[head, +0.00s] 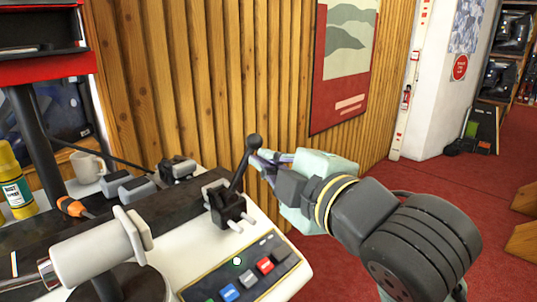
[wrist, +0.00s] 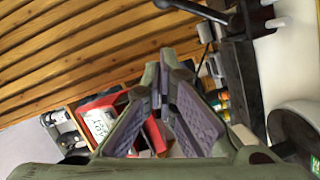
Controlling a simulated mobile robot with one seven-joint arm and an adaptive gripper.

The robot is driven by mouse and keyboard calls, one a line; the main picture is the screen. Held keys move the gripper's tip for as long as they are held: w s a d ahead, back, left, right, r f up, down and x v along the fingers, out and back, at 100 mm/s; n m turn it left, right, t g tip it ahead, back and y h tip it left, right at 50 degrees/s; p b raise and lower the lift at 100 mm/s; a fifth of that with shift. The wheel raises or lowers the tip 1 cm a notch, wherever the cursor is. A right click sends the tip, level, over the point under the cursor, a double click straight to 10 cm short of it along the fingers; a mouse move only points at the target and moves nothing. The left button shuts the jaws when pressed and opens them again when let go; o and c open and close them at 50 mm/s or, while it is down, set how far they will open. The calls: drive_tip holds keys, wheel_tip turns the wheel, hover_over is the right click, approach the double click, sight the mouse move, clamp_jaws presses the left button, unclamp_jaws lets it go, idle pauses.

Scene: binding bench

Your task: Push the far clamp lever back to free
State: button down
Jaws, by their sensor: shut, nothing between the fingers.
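A black clamp lever with a ball knob (head: 254,142) stands up, tilted to the right, from a dark bracket (head: 228,205) on the bench's right end. A second clamp bracket (head: 178,168) sits farther back; a thin dark rod (head: 110,160) runs low and leftward from it, its far end behind the black post. My gripper (head: 259,160) is shut and empty, its fingertips at the right side of the upright lever just below the knob; whether they touch is unclear. In the wrist view the shut fingers (wrist: 165,65) show, with a dark lever (wrist: 195,10) at the top right.
A white roller (head: 90,255), a glue bottle (head: 14,180), an orange-handled tool (head: 72,206) and a mug (head: 87,165) are to the left. A wooden slat wall (head: 200,80) stands behind.

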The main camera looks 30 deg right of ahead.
sight(261, 145)
drive_tip(key=w+d+f+p, duration=0.1)
drive_tip(key=w+f+p, duration=0.1)
drive_tip(key=w, duration=1)
drive_tip(key=shift+w+d+p, duration=0.2)
drive_tip(key=shift+d+p, duration=0.1)
drive_tip(key=shift+d, duration=0.1)
drive_tip(key=shift+f, duration=0.1)
drive_tip(key=d+m, duration=0.1)
drive_tip(key=w+d+f+m, duration=0.1)
drive_tip(key=d, duration=0.1)
drive_tip(key=shift+f+m+g, duration=0.15)
drive_tip(key=shift+m+g, duration=0.25)
drive_tip(key=shift+w+d+f+y, duration=0.2)
drive_tip(key=shift+d+f+y, duration=0.1)
drive_tip(key=shift+y, duration=0.1)
drive_tip(key=shift+p, duration=0.35)
